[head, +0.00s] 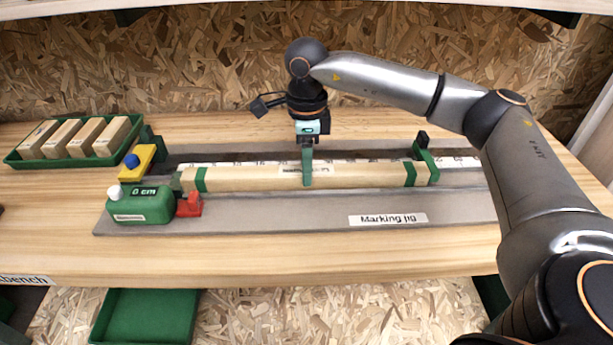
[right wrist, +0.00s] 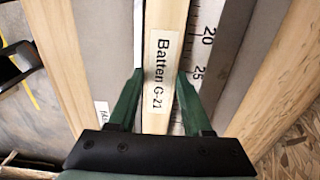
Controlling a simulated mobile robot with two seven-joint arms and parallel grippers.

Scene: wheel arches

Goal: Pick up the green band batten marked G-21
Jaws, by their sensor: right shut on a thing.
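The batten marked G-21 (head: 240,180) is a long pale wooden bar with green bands near its two ends. It lies along the ruler in the marking jig (head: 290,216), with its left end by the green 0 cm block (head: 140,203). In the right wrist view its label reads "Batten G-21" (right wrist: 161,75). My right gripper (head: 307,170) points down over the batten's middle and is shut on it, one finger on each side (right wrist: 165,105). The batten appears to rest in the jig. My left gripper is not in view.
A green tray (head: 70,161) with several wooden blocks stands at the back left. A yellow piece with a blue knob (head: 136,161) and a red clamp (head: 189,204) sit by the batten's left end. A green bracket (head: 425,158) stands by its right end. The bench front (head: 300,255) is clear.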

